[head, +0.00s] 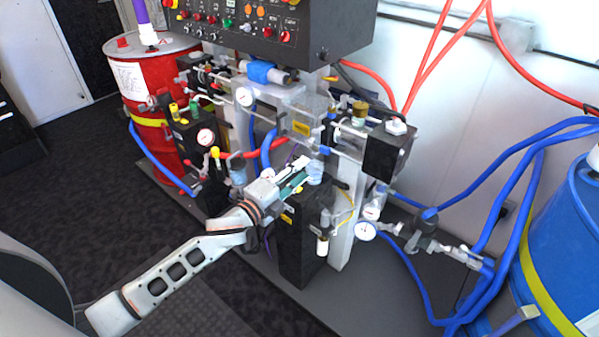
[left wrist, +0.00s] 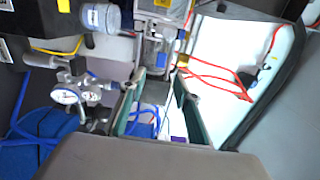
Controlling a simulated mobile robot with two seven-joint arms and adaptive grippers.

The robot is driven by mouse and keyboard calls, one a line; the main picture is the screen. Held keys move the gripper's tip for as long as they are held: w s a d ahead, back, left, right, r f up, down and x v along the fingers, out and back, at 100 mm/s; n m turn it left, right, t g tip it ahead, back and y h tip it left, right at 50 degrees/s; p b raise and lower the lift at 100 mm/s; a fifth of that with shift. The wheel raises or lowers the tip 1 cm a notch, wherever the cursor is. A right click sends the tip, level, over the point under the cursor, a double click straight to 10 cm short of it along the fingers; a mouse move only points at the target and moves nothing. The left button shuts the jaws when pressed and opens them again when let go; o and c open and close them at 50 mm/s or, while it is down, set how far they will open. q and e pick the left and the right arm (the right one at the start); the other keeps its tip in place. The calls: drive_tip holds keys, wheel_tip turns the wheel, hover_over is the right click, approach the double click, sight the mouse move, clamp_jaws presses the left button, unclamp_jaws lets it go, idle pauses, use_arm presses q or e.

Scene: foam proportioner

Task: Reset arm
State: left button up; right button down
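My left arm reaches in from the lower left of the head view. Its gripper (head: 296,174) is in front of the foam proportioner (head: 300,112), close to its valves and black block. In the left wrist view the two green-edged fingers of the left gripper (left wrist: 160,92) stand apart with a gap between them, and nothing is seen held there. A clear cylinder fitting (left wrist: 157,50) shows beyond the fingertips; I cannot tell whether they touch it. My right gripper is in neither view.
A black control panel (head: 270,25) hangs above the machine. A red drum (head: 135,85) stands at left and a blue drum (head: 570,240) at right, with blue hoses (head: 495,225) running near it. A pressure gauge (left wrist: 68,97) is beside the fingers. Carpet (head: 85,170) at left is clear.

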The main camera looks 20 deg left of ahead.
use_arm(q)
drive_tip(key=s+f+n+g+y, duration=0.1)
drive_tip(key=s+f+n+g, duration=0.2)
drive_tip(key=s+f+n, duration=0.6)
drive_tip(key=s+d+f+n+g+y, duration=0.1)
drive_tip(key=s+f+n+g+y, duration=0.1)
drive_tip(key=s+f+n, duration=0.6)
drive_tip(key=s+f+g, duration=0.1)
drive_tip(key=s+f, duration=0.6)
drive_tip(key=s, duration=0.6)
drive_tip(key=shift+d+n+y, duration=0.3)
drive_tip(key=shift+n, duration=0.1)
drive_tip(key=shift+f, duration=0.1)
